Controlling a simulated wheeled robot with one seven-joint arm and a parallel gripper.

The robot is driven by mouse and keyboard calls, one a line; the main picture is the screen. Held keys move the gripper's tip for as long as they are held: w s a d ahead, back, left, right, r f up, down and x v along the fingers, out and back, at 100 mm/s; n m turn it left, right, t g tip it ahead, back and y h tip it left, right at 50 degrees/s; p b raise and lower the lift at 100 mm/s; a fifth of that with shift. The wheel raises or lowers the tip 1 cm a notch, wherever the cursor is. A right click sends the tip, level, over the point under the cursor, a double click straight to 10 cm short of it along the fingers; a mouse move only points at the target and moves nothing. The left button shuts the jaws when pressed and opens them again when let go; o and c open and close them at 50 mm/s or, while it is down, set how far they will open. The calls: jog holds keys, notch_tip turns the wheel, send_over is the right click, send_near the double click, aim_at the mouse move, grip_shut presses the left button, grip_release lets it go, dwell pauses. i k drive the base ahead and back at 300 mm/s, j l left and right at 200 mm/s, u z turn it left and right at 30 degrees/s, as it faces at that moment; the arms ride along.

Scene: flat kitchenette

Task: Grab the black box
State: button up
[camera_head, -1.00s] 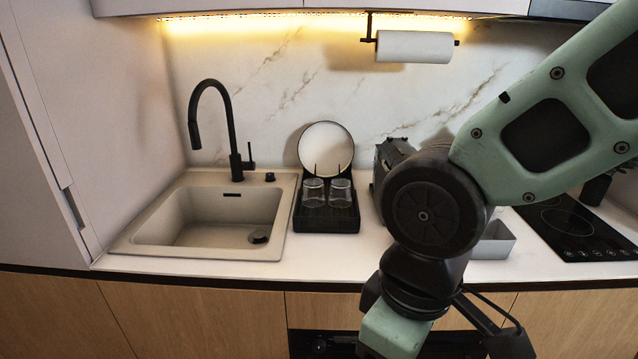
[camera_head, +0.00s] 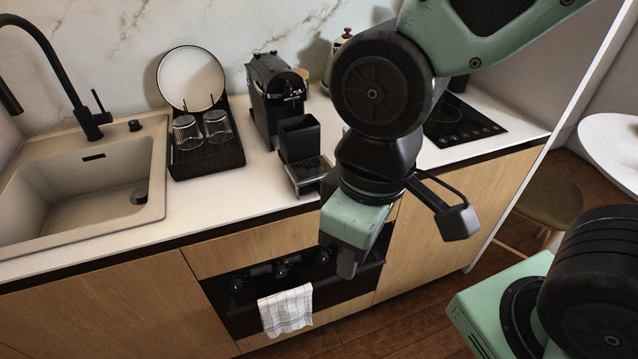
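A black box (camera_head: 299,138), small and open-topped, stands at the front of the dark coffee machine (camera_head: 270,92) on the counter, above its silver drip tray (camera_head: 307,174). I cannot tell whether the box is attached to the machine. My gripper (camera_head: 343,262) hangs in front of the counter edge, lower than the box and to its right, apart from it. Its fingers are mostly hidden by the green wrist housing, so I cannot see whether they are open or shut. Nothing shows held in it.
A black dish rack (camera_head: 208,160) with two glasses and a round plate (camera_head: 191,78) stands left of the coffee machine. The sink (camera_head: 85,185) is farther left. A cooktop (camera_head: 455,122) lies right, partly behind my arm. A towel (camera_head: 285,310) hangs on the oven below.

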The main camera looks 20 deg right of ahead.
aim_at(299, 137)
jog(key=u, duration=0.4)
jog(key=l+u, duration=0.4)
jog(key=k+l+u, duration=0.1)
jog(key=u, duration=0.35)
jog(key=k+l+u, duration=0.1)
jog(key=l+u, duration=0.15)
jog(key=u, duration=0.15)
jog(key=k+l, duration=0.15)
jog(key=l, duration=0.2)
